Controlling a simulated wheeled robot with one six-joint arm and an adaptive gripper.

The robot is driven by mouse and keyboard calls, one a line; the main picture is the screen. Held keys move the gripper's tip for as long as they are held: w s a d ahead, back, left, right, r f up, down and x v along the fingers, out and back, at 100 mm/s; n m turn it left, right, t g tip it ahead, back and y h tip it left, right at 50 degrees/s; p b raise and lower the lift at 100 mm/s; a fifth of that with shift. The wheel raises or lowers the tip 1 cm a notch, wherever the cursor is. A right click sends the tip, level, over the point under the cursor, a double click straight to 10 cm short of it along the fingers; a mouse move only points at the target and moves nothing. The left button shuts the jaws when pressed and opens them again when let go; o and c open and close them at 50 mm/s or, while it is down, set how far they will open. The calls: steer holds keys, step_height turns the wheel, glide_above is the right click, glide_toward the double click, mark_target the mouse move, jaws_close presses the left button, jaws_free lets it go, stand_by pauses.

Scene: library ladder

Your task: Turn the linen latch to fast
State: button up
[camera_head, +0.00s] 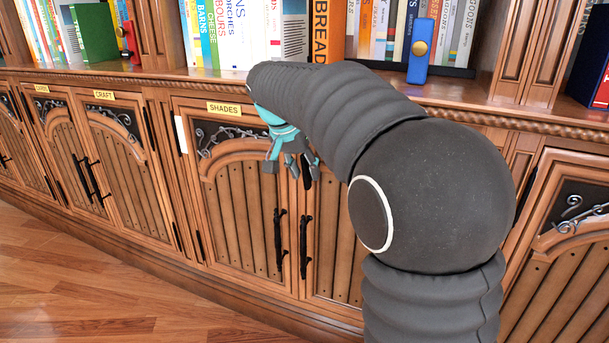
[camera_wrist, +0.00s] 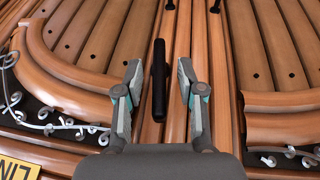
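The linen latch is a slim black bar (camera_wrist: 159,80) on the seam between two wooden cabinet doors. In the wrist view it stands upright, in line with the seam. My gripper (camera_wrist: 159,72) is open, with one finger on each side of the bar and a gap visible on both sides. My arm hides that cabinet's upper right part.
Black door handles (camera_head: 279,240) hang below the gripper. A "SHADES" label (camera_head: 223,108) is above the left door. On the shelf edge are a blue plate with a yellow knob (camera_head: 420,50) and a red piece (camera_head: 130,42). Books (camera_head: 225,30) fill the shelf. The floor (camera_head: 100,290) is clear.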

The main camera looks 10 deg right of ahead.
steer(key=shift+w+d+f, duration=0.1)
steer(key=shift+d+f, duration=0.05)
steer(key=shift+f, duration=0.25)
jaws_close()
